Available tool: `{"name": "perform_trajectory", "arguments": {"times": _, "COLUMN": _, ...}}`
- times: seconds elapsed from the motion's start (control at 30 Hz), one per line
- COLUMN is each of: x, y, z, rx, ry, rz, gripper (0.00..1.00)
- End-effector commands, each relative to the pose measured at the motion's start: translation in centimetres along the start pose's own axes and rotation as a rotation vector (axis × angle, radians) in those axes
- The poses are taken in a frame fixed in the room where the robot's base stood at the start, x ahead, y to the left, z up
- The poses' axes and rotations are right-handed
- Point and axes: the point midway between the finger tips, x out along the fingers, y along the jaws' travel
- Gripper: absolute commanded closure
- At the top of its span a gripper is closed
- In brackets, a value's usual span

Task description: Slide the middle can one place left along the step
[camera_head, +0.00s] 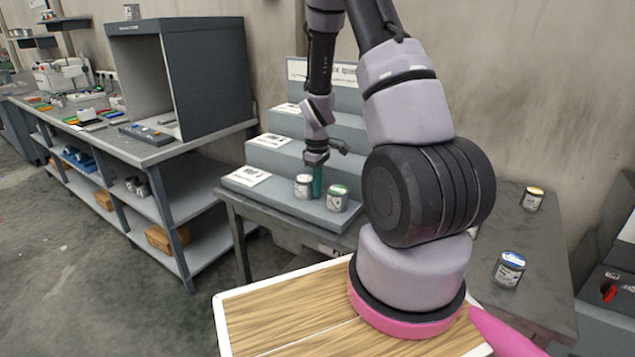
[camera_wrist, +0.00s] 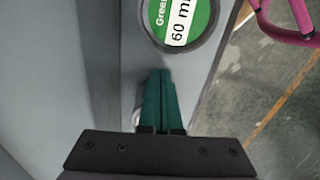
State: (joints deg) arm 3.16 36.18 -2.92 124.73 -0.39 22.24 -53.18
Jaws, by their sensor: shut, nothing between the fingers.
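A grey stepped stand (camera_head: 290,205) stands on the table, and two small cans show on its lowest step. One can (camera_head: 303,187) has a pale lid. The green-lidded can (camera_head: 337,198) is to its right; its lid (camera_wrist: 180,20) fills the top of the wrist view. My gripper (camera_head: 318,185) points down with its green fingers together and empty, between and slightly behind the two cans. In the wrist view my fingers (camera_wrist: 162,100) end just short of the green-lidded can; I cannot tell if they touch either can.
White cards (camera_head: 246,176) lie at the left of the steps. A yellow-lidded can (camera_head: 533,198) and a blue-lidded can (camera_head: 509,268) stand on the table to the right. A grey booth (camera_head: 180,80) stands on the bench at left. The lowest step looks clear between the card and the pale-lidded can.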

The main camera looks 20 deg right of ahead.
Motion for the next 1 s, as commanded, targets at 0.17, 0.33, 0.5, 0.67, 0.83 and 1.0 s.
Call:
{"name": "perform_trajectory", "arguments": {"times": 0.17, "x": 0.0, "y": 0.0, "z": 0.0, "rx": 0.000, "ry": 0.000, "rz": 0.000, "gripper": 1.00}}
{"name": "perform_trajectory", "arguments": {"times": 0.33, "x": 0.0, "y": 0.0, "z": -1.1, "rx": -0.003, "ry": 0.002, "rz": 0.001, "gripper": 1.00}}
{"name": "perform_trajectory", "arguments": {"times": 0.5, "x": 0.0, "y": 0.0, "z": -5.3, "rx": -0.006, "ry": 0.003, "rz": 0.002, "gripper": 1.00}}
{"name": "perform_trajectory", "arguments": {"times": 0.67, "x": 0.0, "y": 0.1, "z": -8.9, "rx": -0.003, "ry": 0.002, "rz": 0.002, "gripper": 1.00}}
{"name": "perform_trajectory", "arguments": {"times": 0.83, "x": 0.0, "y": 0.0, "z": -10.6, "rx": 0.000, "ry": 0.001, "rz": 0.001, "gripper": 1.00}}
{"name": "perform_trajectory", "arguments": {"times": 1.0, "x": -0.1, "y": 0.0, "z": -10.7, "rx": 0.000, "ry": 0.000, "rz": 0.000, "gripper": 1.00}}
